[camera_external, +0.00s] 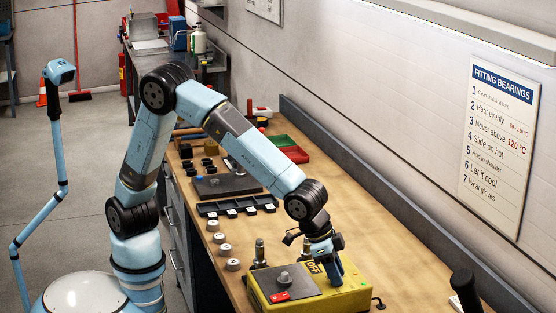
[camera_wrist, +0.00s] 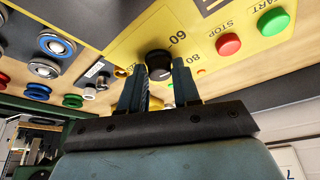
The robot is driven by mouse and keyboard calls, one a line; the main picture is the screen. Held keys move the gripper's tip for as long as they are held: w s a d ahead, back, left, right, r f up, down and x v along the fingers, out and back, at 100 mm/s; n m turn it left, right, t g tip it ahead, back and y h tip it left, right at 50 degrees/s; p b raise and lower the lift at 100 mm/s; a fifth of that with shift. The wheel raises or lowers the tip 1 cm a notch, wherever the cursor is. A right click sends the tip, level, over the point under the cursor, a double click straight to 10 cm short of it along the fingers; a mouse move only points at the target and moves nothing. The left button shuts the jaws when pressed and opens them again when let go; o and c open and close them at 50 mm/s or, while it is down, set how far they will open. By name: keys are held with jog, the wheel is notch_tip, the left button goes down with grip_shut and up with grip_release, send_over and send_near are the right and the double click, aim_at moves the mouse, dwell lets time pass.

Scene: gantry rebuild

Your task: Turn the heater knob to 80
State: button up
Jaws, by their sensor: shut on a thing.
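The yellow heater (camera_external: 352,300) stands on the near part of the workbench. Its black knob (camera_wrist: 158,65) shows in the wrist view, with the numbers 60 and 80 printed to its right. My gripper (camera_wrist: 158,75) is shut on the knob, with one finger on each side; in the external view my gripper (camera_external: 332,278) reaches down at the heater's front panel and hides the knob. A small pale mark shows on the knob, but I cannot tell exactly which number it points to.
A red STOP button (camera_wrist: 228,44) and a green START button (camera_wrist: 273,24) sit to the right of the knob. Several bearing rings (camera_wrist: 55,45) lie on the bench at left in the wrist view. A wall sign (camera_external: 499,140) hangs behind the bench.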

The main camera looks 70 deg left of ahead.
jog(key=m, duration=0.2)
jog(key=m+g+h, duration=0.1)
jog(key=m, duration=0.2)
jog(key=shift+w+a, duration=0.2)
jog(key=shift+m+g+h, duration=0.5)
jog(key=shift+m+g, duration=0.5)
jog(key=shift+m, duration=1)
jog(key=shift+f, duration=0.1)
jog(key=o, duration=1)
jog(key=v, duration=1.3)
jog(key=shift+a+r, duration=0.2)
jog(key=shift+r, duration=0.15)
